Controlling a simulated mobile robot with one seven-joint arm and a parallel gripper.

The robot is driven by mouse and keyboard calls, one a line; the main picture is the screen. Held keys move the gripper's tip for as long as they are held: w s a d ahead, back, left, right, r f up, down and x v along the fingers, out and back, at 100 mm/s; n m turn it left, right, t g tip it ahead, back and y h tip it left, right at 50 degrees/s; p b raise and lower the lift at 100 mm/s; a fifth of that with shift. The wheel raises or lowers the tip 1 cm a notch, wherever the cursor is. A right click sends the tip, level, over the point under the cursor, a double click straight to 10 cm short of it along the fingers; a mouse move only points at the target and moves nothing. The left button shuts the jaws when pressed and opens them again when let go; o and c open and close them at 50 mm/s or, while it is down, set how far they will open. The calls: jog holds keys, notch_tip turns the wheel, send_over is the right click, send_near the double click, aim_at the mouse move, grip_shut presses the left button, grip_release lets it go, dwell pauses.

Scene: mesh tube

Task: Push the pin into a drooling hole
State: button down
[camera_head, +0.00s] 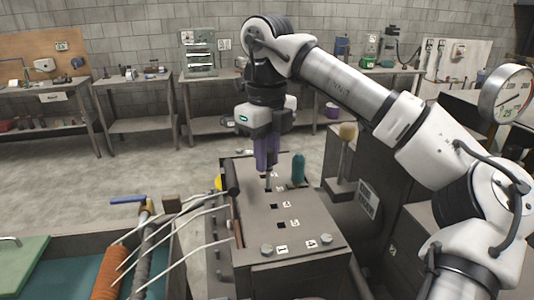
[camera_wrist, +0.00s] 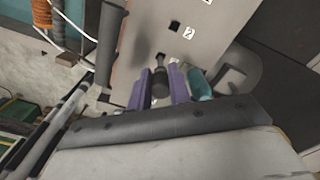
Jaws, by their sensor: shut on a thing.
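My gripper (camera_head: 266,168) points down over the far part of a grey box top (camera_head: 308,228). Its purple fingers are shut on a dark pin, which shows between them in the wrist view (camera_wrist: 160,84). The pin's thin lower end reaches down close to the box top; I cannot tell whether it touches or is in a hole. Dark square holes lie nearer the front, one in the middle (camera_head: 273,206) and one further forward (camera_head: 281,225), with number labels beside them. The wrist view shows a hole (camera_wrist: 174,26) beside a label "2". No liquid is clearly visible at any hole.
A teal upright object (camera_head: 298,168) stands close right of my gripper. Bolt heads (camera_head: 266,250) sit on the front of the box top. Pale thin rods (camera_head: 190,217) and an orange coil (camera_head: 110,270) lie left. A gauge (camera_head: 507,92) is at upper right. Workbenches line the back wall.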

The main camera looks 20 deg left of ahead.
aim_at(267, 187)
jog(key=shift+f+b, duration=1.5)
jog(key=shift+f, duration=0.9)
dwell(1.5)
jog(key=c, duration=1.2)
grip_release()
notch_tip(267, 187, up, 11)
jog(key=shift+r+p, duration=0.1)
jog(key=shift+p, duration=0.55)
jog(key=shift+r+p, duration=0.4)
jog(key=shift+r, duration=0.05)
